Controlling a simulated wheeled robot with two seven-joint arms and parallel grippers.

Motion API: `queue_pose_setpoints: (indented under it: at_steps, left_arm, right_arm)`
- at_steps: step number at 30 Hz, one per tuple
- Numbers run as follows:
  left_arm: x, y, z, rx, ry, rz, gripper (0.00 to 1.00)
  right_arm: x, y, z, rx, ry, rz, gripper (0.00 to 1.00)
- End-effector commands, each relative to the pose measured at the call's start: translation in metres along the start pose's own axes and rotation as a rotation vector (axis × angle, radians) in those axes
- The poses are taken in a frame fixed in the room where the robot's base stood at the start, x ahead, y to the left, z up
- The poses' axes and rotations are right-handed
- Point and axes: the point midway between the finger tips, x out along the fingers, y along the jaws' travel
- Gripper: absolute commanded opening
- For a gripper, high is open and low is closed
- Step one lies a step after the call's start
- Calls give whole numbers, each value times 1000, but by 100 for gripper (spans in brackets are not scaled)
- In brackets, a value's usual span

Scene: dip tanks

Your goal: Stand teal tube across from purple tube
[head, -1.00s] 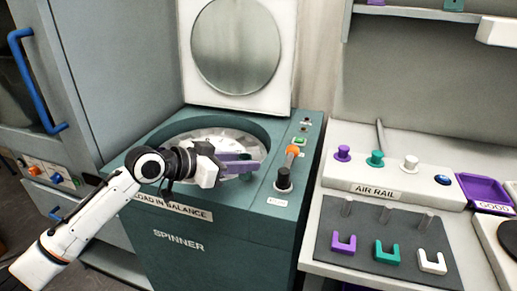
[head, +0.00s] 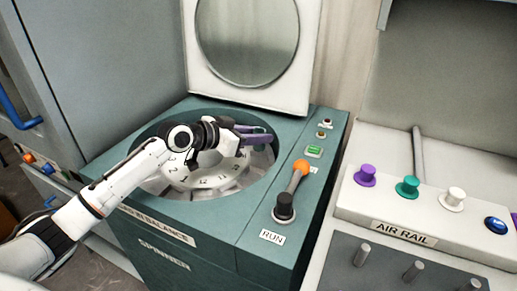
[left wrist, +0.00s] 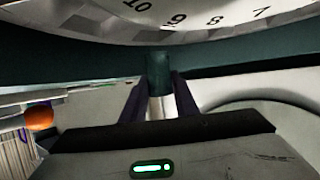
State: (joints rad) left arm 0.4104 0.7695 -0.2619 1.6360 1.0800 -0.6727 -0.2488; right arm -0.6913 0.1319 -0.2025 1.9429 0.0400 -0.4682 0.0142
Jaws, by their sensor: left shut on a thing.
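My left gripper (head: 258,135) is over the far right part of the spinner's round opening in the head view. In the left wrist view its two dark fingers are shut on the teal tube (left wrist: 158,72), which has a dark teal end and a pale shiny part between the fingers. In the head view only a little teal shows at the fingertips. The spinner's numbered rotor (head: 212,181) lies below and left of the fingers, partly covered by my arm. I cannot make out a purple tube in either view. My right gripper is not in view.
The spinner's lid (head: 247,85) stands open at the back. A lever with an orange knob (head: 301,167) and a black knob (head: 284,206) stand on the panel right of the opening. An air rail (head: 404,232) with purple, teal and white pegs is farther right.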

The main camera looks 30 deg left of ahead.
Motion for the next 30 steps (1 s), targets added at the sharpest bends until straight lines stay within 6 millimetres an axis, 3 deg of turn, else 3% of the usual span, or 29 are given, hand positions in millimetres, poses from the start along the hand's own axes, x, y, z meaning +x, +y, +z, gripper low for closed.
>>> queue_pose_setpoints:
  at_steps: [7,19,20,22,23,30]
  left_arm:
    - [15,0,37,-2,-2,0,4]
    - [17,0,43,1,0,-1,4]
    - [17,0,42,1,-1,0,30]
    - [17,0,42,1,-1,0,42]
    - [17,0,42,1,-1,0,46]
    - [17,0,42,1,-1,-1,46]
  right_arm:
    - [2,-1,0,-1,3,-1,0]
    - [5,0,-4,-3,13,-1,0]
    - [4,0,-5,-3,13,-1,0]
    - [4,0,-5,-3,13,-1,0]
    - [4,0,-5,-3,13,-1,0]
    - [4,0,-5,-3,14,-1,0]
